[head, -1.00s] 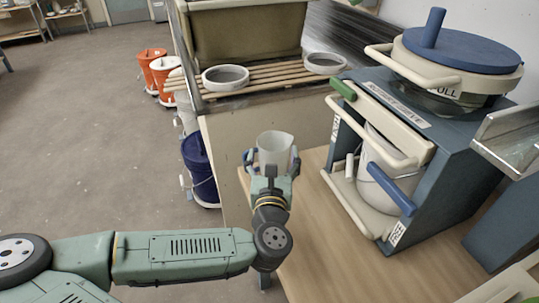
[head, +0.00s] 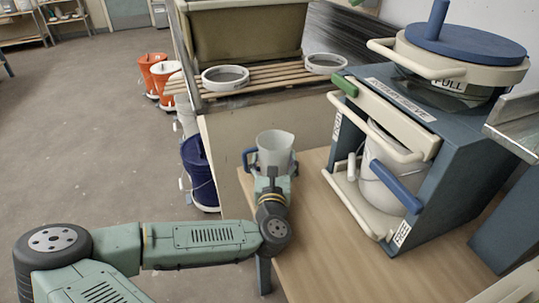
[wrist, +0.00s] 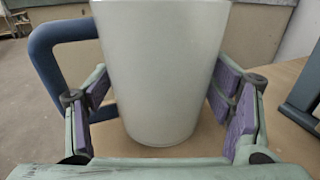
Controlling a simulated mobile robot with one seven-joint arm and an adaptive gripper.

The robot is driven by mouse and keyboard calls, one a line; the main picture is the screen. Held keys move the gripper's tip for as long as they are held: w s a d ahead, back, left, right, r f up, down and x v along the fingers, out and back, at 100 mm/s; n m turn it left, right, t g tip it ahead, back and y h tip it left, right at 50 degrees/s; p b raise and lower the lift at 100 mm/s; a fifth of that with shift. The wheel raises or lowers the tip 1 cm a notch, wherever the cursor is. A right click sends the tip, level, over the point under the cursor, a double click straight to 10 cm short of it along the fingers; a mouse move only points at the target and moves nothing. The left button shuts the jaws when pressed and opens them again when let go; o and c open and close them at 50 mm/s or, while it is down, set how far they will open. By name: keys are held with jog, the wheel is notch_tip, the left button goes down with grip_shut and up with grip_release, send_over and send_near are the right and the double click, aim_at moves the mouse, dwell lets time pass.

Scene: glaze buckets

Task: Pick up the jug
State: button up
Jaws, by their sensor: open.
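The jug (head: 276,150) is pale grey-white with a blue handle on its left side. It stands upright on the wooden table top near the table's left edge. In the wrist view the jug (wrist: 160,70) fills the middle, with the blue handle (wrist: 45,60) at the left. My gripper (wrist: 168,112) is open, with its purple-padded fingers on either side of the jug's lower body. Gaps show between the pads and the jug. In the head view my gripper (head: 272,176) is on the near side of the jug and hides its lower part.
A dark blue sieve machine (head: 440,140) with a white bucket (head: 385,172) inside stands to the right. Behind are a slatted rack (head: 260,78) with two white-rimmed sieves (head: 226,76). A dark blue bucket (head: 199,172) and orange buckets (head: 153,68) stand on the floor to the left.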

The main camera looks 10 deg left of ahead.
jog(key=shift+w+a, duration=0.1)
jog(key=shift+w, duration=0.25)
jog(key=shift+c, duration=0.3)
jog(key=c, duration=0.8)
jog(key=shift+r, duration=0.1)
